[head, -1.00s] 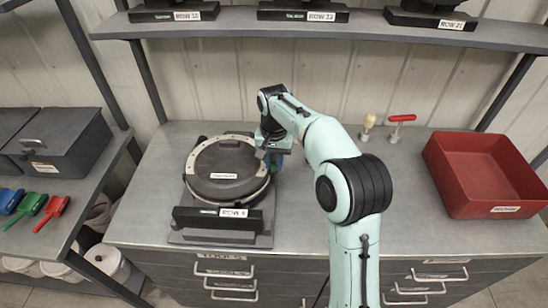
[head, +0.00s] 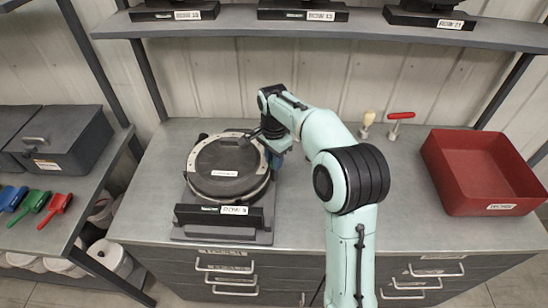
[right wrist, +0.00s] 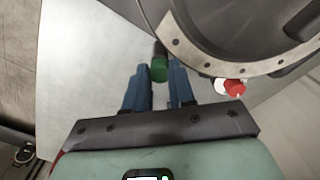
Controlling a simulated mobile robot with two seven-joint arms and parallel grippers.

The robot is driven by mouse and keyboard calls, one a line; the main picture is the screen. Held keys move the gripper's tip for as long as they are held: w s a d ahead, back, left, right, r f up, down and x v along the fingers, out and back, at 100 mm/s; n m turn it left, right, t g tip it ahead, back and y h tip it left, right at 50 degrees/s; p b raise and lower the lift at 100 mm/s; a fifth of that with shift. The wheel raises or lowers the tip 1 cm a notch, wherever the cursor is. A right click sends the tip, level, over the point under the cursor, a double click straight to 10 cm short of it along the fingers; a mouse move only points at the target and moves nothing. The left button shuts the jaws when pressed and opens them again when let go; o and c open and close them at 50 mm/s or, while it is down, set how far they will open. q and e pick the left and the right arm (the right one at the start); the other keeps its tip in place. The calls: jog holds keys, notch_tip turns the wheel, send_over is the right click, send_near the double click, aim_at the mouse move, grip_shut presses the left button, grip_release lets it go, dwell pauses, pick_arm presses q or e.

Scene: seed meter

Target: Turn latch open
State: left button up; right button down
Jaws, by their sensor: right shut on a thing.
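The round dark seed meter (head: 228,166) with a grey flange ring sits on its base on the bench. It also shows at the top right of the right wrist view (right wrist: 243,22). A green-ended dark latch handle (right wrist: 159,69) sticks out beside the ring. My right gripper (right wrist: 160,78) has its blue fingers shut on that handle, one on each side. In the head view the right gripper (head: 274,160) is at the meter's right side, and my wrist hides most of the latch. My left gripper is not in view.
A red bin (head: 484,172) stands at the right of the bench. A red T-handled tool (head: 398,124) and a pale-knobbed tool (head: 366,124) stand at the back. A red-and-white knob (right wrist: 233,87) is close to the right finger. A shelf (head: 330,30) runs above.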

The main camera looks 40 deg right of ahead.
dwell(0.5)
jog(key=c, duration=0.9)
grip_release()
jog(key=shift+c, duration=0.2)
notch_tip(320, 180, up, 6)
jog(key=shift+r+p, duration=0.1)
jog(key=shift+p, duration=0.4)
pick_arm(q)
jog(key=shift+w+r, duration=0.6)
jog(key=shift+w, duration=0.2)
pick_arm(e)
notch_tip(320, 180, up, 7)
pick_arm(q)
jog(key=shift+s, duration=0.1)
